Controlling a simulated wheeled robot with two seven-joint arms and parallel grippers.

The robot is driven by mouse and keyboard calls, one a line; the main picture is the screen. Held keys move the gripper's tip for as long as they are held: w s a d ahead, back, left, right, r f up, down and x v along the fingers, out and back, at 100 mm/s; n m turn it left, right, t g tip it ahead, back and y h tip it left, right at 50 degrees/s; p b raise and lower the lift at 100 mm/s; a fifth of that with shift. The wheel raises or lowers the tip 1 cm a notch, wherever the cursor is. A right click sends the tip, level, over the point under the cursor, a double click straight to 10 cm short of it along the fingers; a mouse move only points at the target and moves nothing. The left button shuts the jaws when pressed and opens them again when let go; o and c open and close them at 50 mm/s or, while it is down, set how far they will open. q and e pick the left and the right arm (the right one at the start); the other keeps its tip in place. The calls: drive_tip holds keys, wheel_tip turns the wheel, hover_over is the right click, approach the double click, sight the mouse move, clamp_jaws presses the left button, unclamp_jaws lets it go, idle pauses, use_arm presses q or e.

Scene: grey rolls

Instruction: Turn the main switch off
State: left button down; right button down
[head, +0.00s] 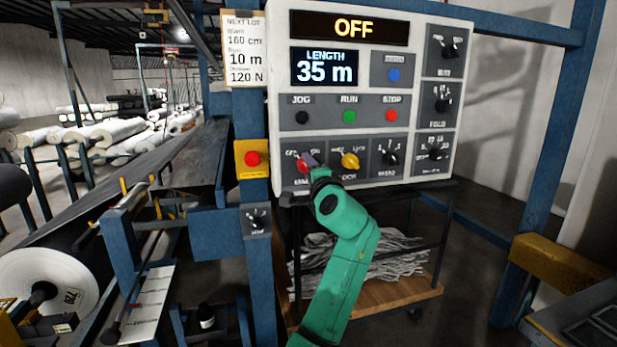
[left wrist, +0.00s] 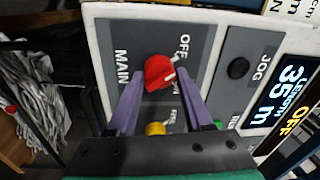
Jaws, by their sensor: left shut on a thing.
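The main switch is a red knob (left wrist: 158,72) on a grey plate marked MAIN, with an OFF label beside it in the left wrist view. Its red edge also shows at the lower left of the white control panel in the head view (head: 302,168). My left gripper (left wrist: 160,80) has its two purple fingers on either side of the knob and is shut on it. In the head view, my green left wrist (head: 330,205) covers part of the knob's plate. The knob bears a white mark; I cannot tell exactly where it points. The top display (head: 353,27) reads OFF. My right gripper is out of view.
A yellow knob (head: 350,160) sits just right of the main switch, with black knobs (head: 390,158) further right. JOG, RUN and STOP buttons (head: 391,115) are above. A red emergency button (head: 252,159) on a yellow box is to the left. A cart (head: 405,290) stands below.

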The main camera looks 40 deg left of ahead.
use_arm(q)
drive_tip(key=shift+f+n+b, duration=0.4)
drive_tip(key=shift+n+b, duration=0.05)
drive_tip(key=shift+n, duration=0.45)
drive_tip(key=shift+r, duration=0.1)
drive_tip(key=c, duration=0.6)
unclamp_jaws()
drive_tip(key=shift+o, duration=1.2)
drive_tip(key=shift+r, duration=0.1)
drive_tip(key=b+v, duration=0.3)
drive_tip(key=v, duration=1.1)
drive_tip(key=shift+d, duration=0.35)
